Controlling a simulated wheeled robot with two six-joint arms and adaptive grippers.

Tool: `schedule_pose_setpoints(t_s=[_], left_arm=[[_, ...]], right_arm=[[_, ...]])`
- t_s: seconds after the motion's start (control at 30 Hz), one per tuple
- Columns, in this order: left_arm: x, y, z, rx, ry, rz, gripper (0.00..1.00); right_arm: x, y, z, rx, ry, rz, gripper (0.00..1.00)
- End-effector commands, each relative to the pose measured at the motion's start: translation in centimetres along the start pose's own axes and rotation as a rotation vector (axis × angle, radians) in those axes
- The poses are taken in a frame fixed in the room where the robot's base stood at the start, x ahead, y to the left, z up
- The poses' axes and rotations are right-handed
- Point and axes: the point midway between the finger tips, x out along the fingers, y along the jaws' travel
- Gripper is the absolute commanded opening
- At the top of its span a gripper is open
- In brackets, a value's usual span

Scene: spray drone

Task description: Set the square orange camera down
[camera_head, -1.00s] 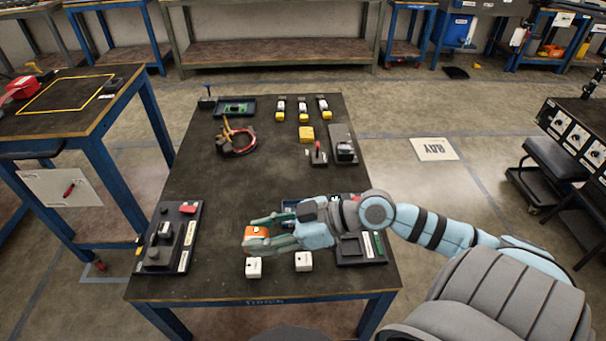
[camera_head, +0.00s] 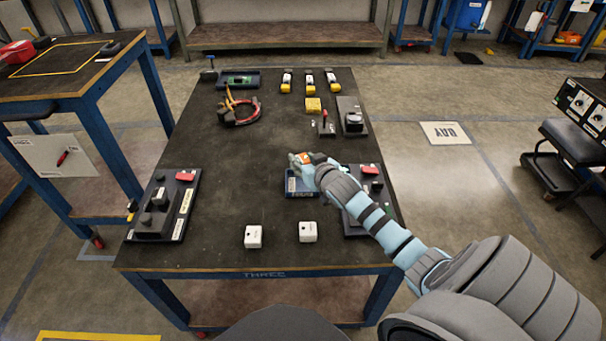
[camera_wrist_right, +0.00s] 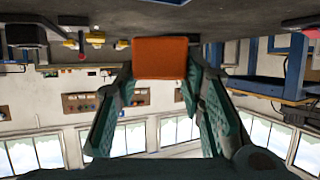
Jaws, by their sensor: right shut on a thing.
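The square orange camera (camera_wrist_right: 160,58) is between the fingertips of my right gripper (camera_wrist_right: 160,75) in the right wrist view. In the head view a small part of the orange camera (camera_head: 304,158) shows at the fingers of my right gripper (camera_head: 300,162), mostly covered by the hand. The gripper is shut on it, over the dark table (camera_head: 225,205) and by the far side of a blue tray (camera_head: 292,186). The arm hides part of that tray, and I cannot tell whether the camera touches anything below. My left gripper is not in view.
Two white cubes (camera_head: 253,236) (camera_head: 308,232) stand near the table's front edge. A dark fixture (camera_head: 155,222) is at the left, another (camera_head: 352,120) at the right. The table's centre left is clear.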

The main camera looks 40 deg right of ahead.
Motion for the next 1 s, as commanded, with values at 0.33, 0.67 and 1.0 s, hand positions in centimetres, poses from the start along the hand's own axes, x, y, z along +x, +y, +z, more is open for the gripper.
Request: schedule_pose_setpoints(t_s=[0.33,0.67,1.0], left_arm=[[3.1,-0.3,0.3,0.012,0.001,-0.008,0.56],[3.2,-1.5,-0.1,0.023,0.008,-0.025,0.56],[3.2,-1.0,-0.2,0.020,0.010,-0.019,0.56]], right_arm=[[2.5,-0.1,6.0,0.000,0.000,-0.002,0.07],[2.7,-0.1,6.6,-0.002,0.001,-0.002,0.07],[2.7,0.0,6.5,-0.002,0.001,-0.002,0.56]])
